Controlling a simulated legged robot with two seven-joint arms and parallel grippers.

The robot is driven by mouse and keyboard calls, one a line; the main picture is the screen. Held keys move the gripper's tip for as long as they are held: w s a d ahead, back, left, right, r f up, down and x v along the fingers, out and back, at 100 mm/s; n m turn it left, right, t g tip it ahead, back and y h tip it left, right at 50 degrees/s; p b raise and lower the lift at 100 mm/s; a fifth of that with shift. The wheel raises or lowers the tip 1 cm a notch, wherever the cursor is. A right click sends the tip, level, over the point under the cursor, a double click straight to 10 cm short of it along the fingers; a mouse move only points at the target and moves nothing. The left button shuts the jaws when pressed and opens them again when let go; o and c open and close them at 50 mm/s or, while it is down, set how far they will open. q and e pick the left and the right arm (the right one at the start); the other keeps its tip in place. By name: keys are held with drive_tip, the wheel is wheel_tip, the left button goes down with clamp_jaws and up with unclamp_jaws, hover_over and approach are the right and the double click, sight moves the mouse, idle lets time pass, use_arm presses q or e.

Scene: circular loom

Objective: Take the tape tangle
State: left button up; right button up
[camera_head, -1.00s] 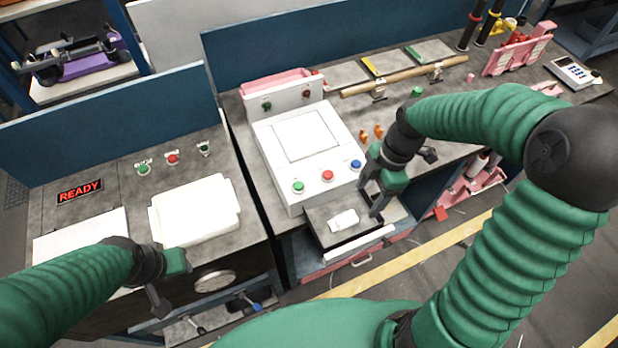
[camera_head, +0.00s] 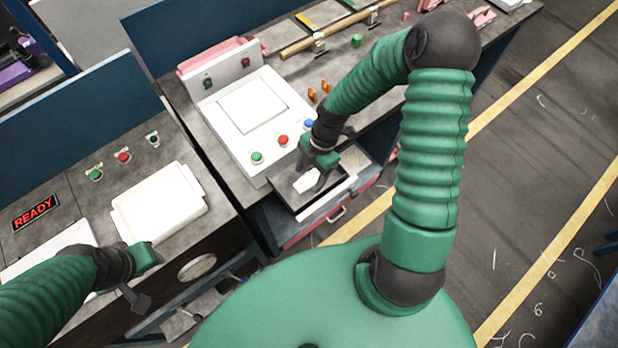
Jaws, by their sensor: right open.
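A small white crumpled piece (camera_head: 304,182), which looks like the tape tangle, lies in the open grey drawer (camera_head: 283,186) below the white panel. My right gripper (camera_head: 317,181) is open and points down over the drawer, right at the white piece. Its fingers partly hide the piece, and I cannot tell whether they touch it. My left gripper (camera_head: 150,280) has its fingers apart and looks empty, in front of the left bench.
The white panel (camera_head: 247,115) with green, red and blue buttons stands behind the drawer. A white tray (camera_head: 160,205) and a READY sign (camera_head: 35,214) are on the left bench. Floor (camera_head: 540,160) with yellow lines is free at the right.

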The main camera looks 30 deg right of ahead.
sight(309, 178)
drive_tip(key=shift+a+f, duration=0.1)
drive_tip(key=shift+f, duration=0.55)
drive_tip(key=c, duration=1.4)
drive_tip(key=shift+w, duration=0.1)
drive_tip(key=shift+r, duration=0.5)
wheel_tip(309, 178, up, 9)
drive_tip(key=shift+r, duration=0.15)
drive_tip(key=o, duration=0.7)
clamp_jaws()
